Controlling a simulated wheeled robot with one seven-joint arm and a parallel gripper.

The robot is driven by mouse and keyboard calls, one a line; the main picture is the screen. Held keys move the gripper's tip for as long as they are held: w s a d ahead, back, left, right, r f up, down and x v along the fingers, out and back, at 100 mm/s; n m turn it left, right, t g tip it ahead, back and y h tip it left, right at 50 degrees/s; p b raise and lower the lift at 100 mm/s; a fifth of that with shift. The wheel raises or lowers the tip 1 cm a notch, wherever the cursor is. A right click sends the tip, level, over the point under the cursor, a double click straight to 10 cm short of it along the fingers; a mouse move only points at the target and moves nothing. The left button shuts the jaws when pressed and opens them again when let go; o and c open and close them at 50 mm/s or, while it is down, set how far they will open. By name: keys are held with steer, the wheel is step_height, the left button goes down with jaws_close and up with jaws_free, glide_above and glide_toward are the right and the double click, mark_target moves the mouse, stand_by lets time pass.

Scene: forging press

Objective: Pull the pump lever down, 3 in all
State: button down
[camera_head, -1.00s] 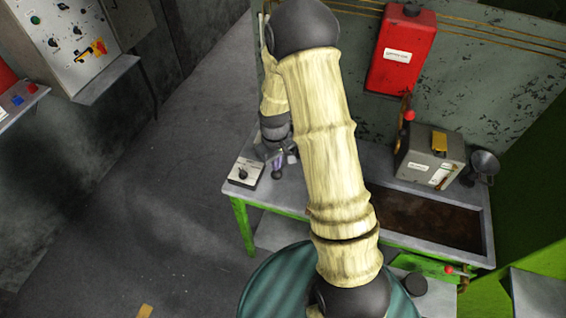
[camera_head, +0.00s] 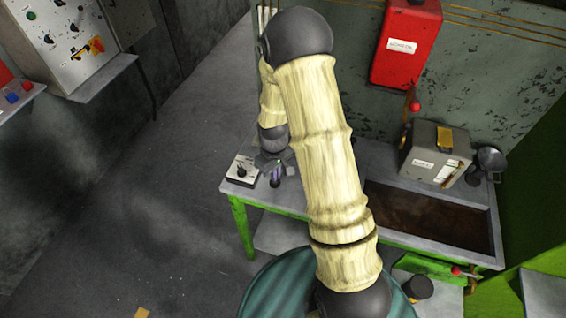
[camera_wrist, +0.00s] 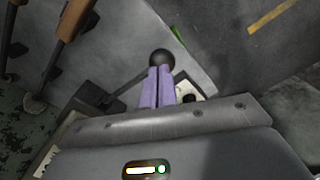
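My gripper (camera_wrist: 156,88) has two purple fingers that lie side by side with only a thin line between them. A black ball knob (camera_wrist: 162,58) is right at the fingertips in the wrist view. A dark rod (camera_wrist: 130,88) runs from the lower left towards the fingers and seems to belong to this lever. I cannot tell whether the fingers press on the knob or hold anything. In the head view, my gripper (camera_head: 275,174) is low over the left end of the bench, and my arm hides part of this area.
A small control box with a black knob (camera_head: 240,170) stands at the bench's (camera_head: 290,200) left corner. A red tank (camera_head: 405,45) hangs on the wall. A red-knobbed lever (camera_head: 415,106) and a grey box (camera_head: 435,155) stand behind a brown tray. Wooden handles (camera_wrist: 75,18) show in the wrist view.

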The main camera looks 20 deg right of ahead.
mark_target(275, 184)
steer(key=shift+s+a+f+b, duration=0.1)
steer(key=shift+f+b, duration=0.25)
steer(key=shift+f, duration=0.3)
steer(key=shift+s+a+f+b, duration=0.1)
steer(key=shift+f+b, duration=0.25)
steer(key=shift+f, duration=0.25)
steer(key=shift+s+f+b, duration=0.1)
steer(key=shift+f+b, duration=0.8)
steer(key=shift+f, duration=0.3)
steer(key=shift+w+d+r+p, duration=0.25)
steer(key=shift+r+p, duration=1.1)
steer(key=shift+r, duration=0.45)
steer(key=shift+w+d+r+p, duration=0.1)
steer(key=shift+w+r+p, duration=0.2)
steer(key=shift+r+p, duration=1.25)
steer(key=shift+w+d+r+p, duration=0.25)
steer(key=shift+r+p, duration=0.9)
steer(key=shift+r, duration=0.85)
steer(key=shift+f, duration=0.1)
